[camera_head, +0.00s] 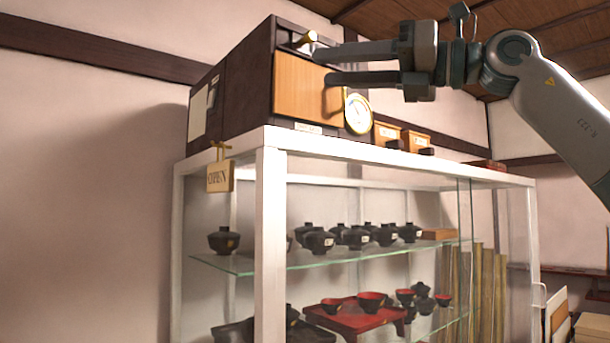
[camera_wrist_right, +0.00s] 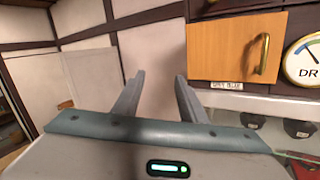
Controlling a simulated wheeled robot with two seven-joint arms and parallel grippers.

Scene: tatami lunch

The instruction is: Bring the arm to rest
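My right gripper (camera_head: 327,65) reaches in from the upper right in the head view, in front of the dark wooden cabinet (camera_head: 232,95). Its two fingers point left, spread apart, with nothing between them. In the right wrist view my gripper (camera_wrist_right: 160,78) is also open and empty, with pale wall behind the fingers. The cabinet's light wood front (camera_wrist_right: 228,50) with a brass handle (camera_wrist_right: 262,54) lies right of the fingers there. In the head view the gripper partly covers this wood front (camera_head: 300,92); I cannot tell the exact gap. My left gripper is not in view.
A round dial (camera_head: 357,112) sits on the cabinet, and a brass knob (camera_head: 306,39) shows near the upper finger. The cabinet stands on a white-framed glass case (camera_head: 269,230) holding several dark bowls. Free space lies left.

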